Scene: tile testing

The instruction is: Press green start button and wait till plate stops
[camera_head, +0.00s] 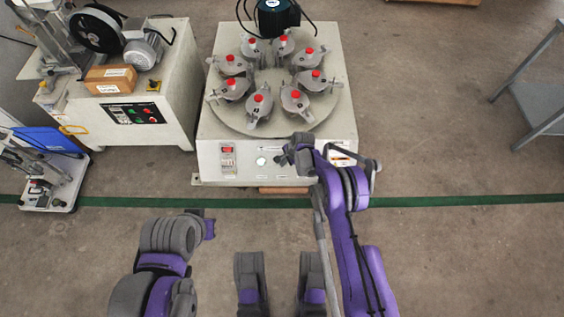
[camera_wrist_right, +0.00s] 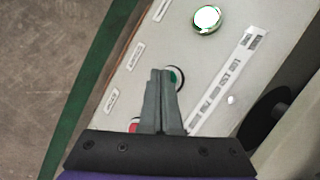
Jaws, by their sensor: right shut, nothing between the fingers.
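The testing machine (camera_head: 207,151) has a round plate (camera_head: 225,118) on top, carrying several grey metal holders with red caps. My right gripper (camera_head: 290,152) is shut and empty at its front panel. In the right wrist view, the shut fingertips (camera_wrist_right: 161,74) lie over a green button (camera_wrist_right: 174,77), which they partly hide. I cannot tell whether they touch it. A red button (camera_wrist_right: 134,126) is partly hidden beside the fingers. A round pale light with a green rim (camera_wrist_right: 206,18) is farther along the panel. My left arm is folded at lower left; its gripper does not show.
A red switch (camera_head: 228,158) is on the panel's left. A second machine (camera_head: 165,117) with a black wheel stands to the left. A blue cart (camera_head: 45,139) is at far left and a metal table (camera_head: 540,105) at far right. The floor right of the testing machine is clear.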

